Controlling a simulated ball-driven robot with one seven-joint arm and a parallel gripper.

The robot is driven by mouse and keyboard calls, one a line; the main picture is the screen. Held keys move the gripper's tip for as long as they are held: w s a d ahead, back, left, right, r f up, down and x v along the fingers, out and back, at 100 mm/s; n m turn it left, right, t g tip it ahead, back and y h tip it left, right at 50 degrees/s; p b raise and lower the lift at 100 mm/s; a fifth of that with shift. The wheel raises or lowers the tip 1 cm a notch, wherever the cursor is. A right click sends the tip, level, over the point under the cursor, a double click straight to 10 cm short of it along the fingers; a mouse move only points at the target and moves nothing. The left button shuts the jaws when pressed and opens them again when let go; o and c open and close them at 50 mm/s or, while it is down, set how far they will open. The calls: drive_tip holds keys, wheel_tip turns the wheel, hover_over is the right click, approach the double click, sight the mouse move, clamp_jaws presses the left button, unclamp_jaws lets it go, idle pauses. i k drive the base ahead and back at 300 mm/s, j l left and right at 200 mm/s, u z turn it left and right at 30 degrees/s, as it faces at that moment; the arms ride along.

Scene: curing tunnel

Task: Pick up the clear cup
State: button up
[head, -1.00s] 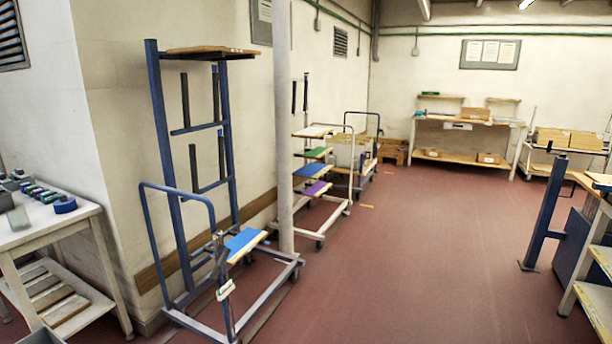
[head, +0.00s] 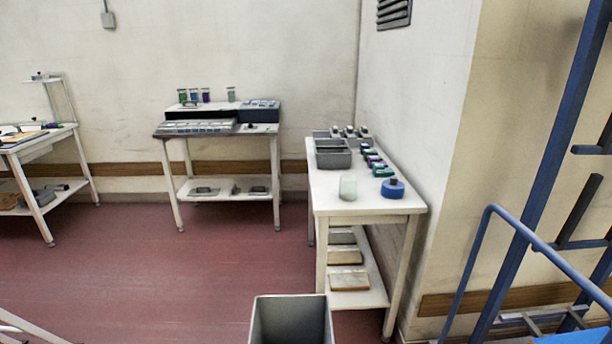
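A clear, pale greenish cup (head: 348,187) stands upright near the front of the white table (head: 368,212), left of a blue round object (head: 392,188). Nothing touches the cup that I can see. My gripper is not in view.
Grey bins (head: 332,154) and several small coloured items stand farther back on the same table. A grey open bin (head: 290,322) is on the floor in front of it. A blue-framed rack (head: 540,180) is at the right. The red floor (head: 170,275) at left is clear.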

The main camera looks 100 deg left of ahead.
sight(347, 189)
drive_tip(key=u, duration=2.45)
drive_tip(key=i+l+u, duration=0.15)
